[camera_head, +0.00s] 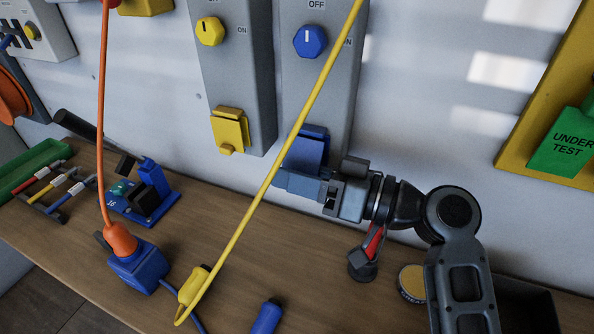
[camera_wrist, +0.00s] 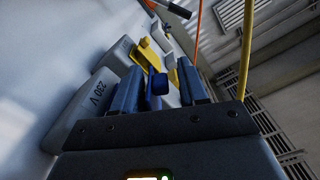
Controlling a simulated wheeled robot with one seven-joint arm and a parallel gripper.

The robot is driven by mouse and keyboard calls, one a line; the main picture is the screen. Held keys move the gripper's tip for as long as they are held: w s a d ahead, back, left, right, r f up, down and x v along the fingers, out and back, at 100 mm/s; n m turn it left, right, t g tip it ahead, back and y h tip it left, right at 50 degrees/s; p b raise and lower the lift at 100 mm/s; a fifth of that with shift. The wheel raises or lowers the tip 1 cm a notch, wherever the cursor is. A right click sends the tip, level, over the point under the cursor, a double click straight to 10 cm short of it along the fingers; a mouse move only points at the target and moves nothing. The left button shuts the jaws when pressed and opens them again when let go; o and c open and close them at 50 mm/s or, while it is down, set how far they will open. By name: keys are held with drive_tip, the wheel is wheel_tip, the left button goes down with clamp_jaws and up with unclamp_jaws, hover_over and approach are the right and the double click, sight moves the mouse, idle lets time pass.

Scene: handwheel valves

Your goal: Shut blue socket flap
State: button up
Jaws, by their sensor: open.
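The blue socket flap (camera_head: 307,146) is on the front of the right grey switch box (camera_head: 322,85), low down, below a blue knob (camera_head: 310,41). It appears to stand out from the box; its exact angle is hard to tell. My gripper (camera_head: 285,180) is at the lower edge of the flap, reaching in from the right. In the wrist view the two fingers of my gripper (camera_wrist: 158,90) are apart, with a blue part of the flap (camera_wrist: 157,83) showing between them. I cannot tell whether they touch it. The fingers hide the lower part of the flap.
A yellow flap (camera_head: 230,129) is on the left box. A taut yellow cable (camera_head: 272,168) crosses before the boxes, close to my gripper. On the bench are a blue connector with an orange cord (camera_head: 137,266), a yellow plug (camera_head: 194,286) and a red-handled item (camera_head: 374,243).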

clamp_jaws()
idle(0.3)
drive_tip(key=shift+f+b, duration=0.15)
drive_tip(key=shift+b, duration=0.15)
drive_tip(key=shift+w+f+n+b, duration=0.1)
drive_tip(key=shift+f+n+b, duration=0.25)
drive_tip(key=shift+b, duration=0.5)
drive_tip(key=shift+w+r+n+b, duration=0.2)
drive_tip(key=shift+n+b, duration=0.25)
drive_tip(key=shift+b, duration=0.3)
drive_tip(key=shift+c, duration=1.2)
unclamp_jaws()
